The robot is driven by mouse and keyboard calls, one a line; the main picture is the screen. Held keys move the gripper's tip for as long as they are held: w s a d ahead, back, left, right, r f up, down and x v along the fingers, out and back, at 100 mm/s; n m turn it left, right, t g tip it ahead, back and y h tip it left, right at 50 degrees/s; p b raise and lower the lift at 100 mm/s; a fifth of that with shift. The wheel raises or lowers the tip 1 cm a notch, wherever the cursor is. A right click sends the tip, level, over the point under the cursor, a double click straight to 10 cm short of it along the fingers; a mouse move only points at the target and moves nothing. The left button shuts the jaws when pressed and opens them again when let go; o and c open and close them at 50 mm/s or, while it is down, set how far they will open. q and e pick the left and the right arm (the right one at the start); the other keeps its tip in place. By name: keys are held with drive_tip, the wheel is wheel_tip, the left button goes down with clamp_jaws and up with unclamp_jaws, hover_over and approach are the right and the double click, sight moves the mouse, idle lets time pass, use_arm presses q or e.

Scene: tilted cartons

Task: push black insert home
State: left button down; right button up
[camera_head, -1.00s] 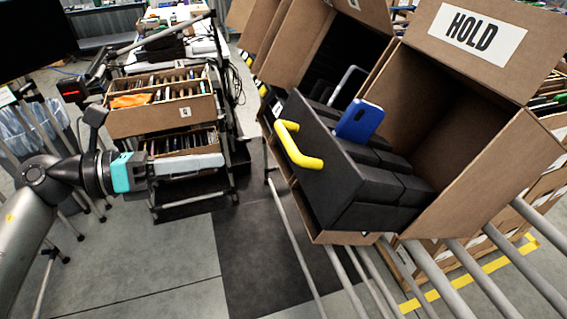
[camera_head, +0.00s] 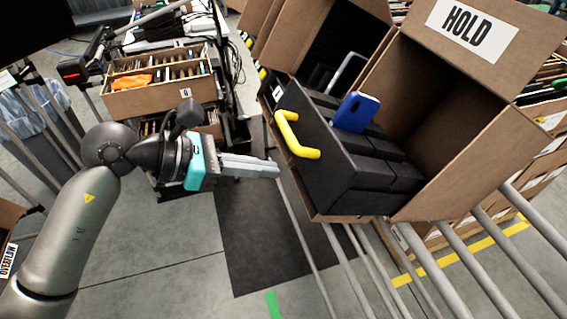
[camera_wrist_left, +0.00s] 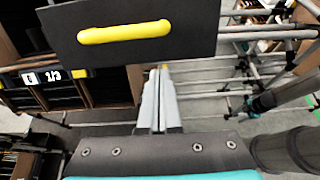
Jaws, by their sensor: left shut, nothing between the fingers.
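The black insert (camera_head: 338,178) sits tilted in an open cardboard carton, its front panel with a yellow handle (camera_head: 291,136) sticking out towards my left arm. In the left wrist view the panel (camera_wrist_left: 200,22) and its yellow handle (camera_wrist_left: 125,32) fill the top. A blue box-like item (camera_head: 357,112) stands on the insert's black blocks. The carton (camera_head: 462,165) has a flap with a HOLD label. My left gripper (camera_head: 277,169) is shut and empty, pointing right, just left of the insert's panel; contact cannot be told. It also shows in the left wrist view (camera_wrist_left: 160,72).
Metal rails (camera_head: 455,255) run under the cartons. More cartons (camera_head: 340,50) stand behind. A wheeled rack with a file carton (camera_head: 160,97) stands at the back left. The floor (camera_head: 180,260) below the left arm is clear.

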use_arm(q)
drive_tip(key=p+x, duration=0.1)
drive_tip(key=x, duration=0.3)
idle(0.3)
drive_tip(key=b+x, duration=0.6)
drive_tip(key=x, duration=0.8)
drive_tip(key=shift+d+f, duration=0.1)
drive_tip(key=shift+d, duration=0.15)
drive_tip(key=shift+w+a, duration=0.1)
